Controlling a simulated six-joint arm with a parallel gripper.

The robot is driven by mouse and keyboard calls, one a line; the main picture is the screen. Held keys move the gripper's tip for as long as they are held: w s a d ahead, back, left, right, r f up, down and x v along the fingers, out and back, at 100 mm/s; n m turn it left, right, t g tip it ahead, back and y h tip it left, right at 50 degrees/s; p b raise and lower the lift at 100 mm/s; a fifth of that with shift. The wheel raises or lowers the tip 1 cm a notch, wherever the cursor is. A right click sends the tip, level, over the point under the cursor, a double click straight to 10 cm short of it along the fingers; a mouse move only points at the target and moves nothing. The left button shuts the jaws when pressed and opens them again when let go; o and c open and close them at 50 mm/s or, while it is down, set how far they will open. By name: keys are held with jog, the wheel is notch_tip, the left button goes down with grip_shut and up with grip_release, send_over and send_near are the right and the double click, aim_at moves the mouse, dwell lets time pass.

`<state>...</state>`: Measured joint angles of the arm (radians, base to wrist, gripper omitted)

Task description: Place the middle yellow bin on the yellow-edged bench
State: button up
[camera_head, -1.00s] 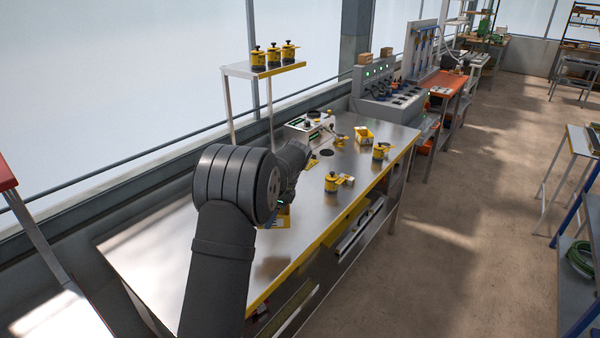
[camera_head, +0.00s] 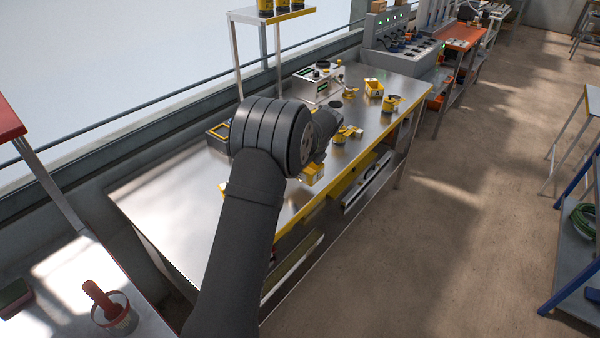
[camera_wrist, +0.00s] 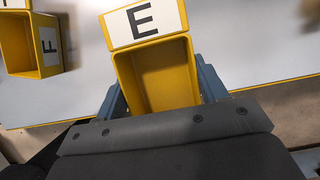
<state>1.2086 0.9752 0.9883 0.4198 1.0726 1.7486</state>
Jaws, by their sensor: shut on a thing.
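The yellow bin labelled E (camera_wrist: 158,75) is held between the blue-grey fingers of my gripper (camera_wrist: 160,90) in the wrist view. Its open inside looks empty. In the head view a yellow bin (camera_head: 313,174) shows just beyond my arm, near the front edge of the yellow-edged bench (camera_head: 165,205); my fingers are hidden there. In the wrist view the bench edge passes behind the held bin; I cannot tell the gap to the bench top. A yellow bin labelled F (camera_wrist: 28,48) stands to the left. A yellow bit (camera_head: 222,188) shows beside my arm in the head view.
Farther along the bench are a yellow bin (camera_head: 373,88), yellow-and-black items (camera_head: 391,104) and a grey instrument (camera_head: 318,82). A dark case (camera_head: 218,135) lies behind my arm. The bench's near-left top is clear.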

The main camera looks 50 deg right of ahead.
aim_at(300, 183)
jog(key=shift+w+f, duration=0.5)
jog(key=shift+w, duration=0.3)
jog(key=shift+f, duration=1.95)
jog(key=shift+f, duration=0.1)
jog(key=o, duration=1.1)
jog(key=shift+c, duration=0.2)
jog(key=v, duration=1.2)
